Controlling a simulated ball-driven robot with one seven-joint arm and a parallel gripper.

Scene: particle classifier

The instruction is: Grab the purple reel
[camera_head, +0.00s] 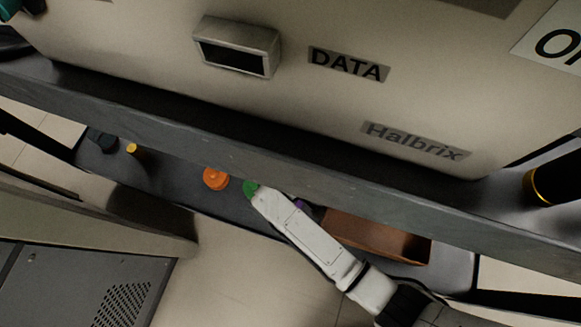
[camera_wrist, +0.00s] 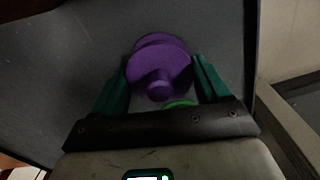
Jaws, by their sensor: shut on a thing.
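The purple reel (camera_wrist: 160,62) is between the two dark green fingers of my gripper (camera_wrist: 163,68) in the wrist view. My gripper is shut on it, with its round flange and central hub facing the camera. A bright green round thing (camera_wrist: 181,103) shows partly below the reel, near my gripper's palm. In the head view a small purple patch (camera_head: 300,203) shows beside my white arm; most of it is hidden. My gripper's fingers cannot be made out there.
On the dark lower shelf (camera_head: 175,172) are an orange reel (camera_head: 215,179), a green thing (camera_head: 250,188), a small yellow thing (camera_head: 132,148) and a brown open box (camera_head: 375,238). The upper shelf edge (camera_head: 230,155) overhangs it, carrying a large machine marked DATA (camera_head: 345,64).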

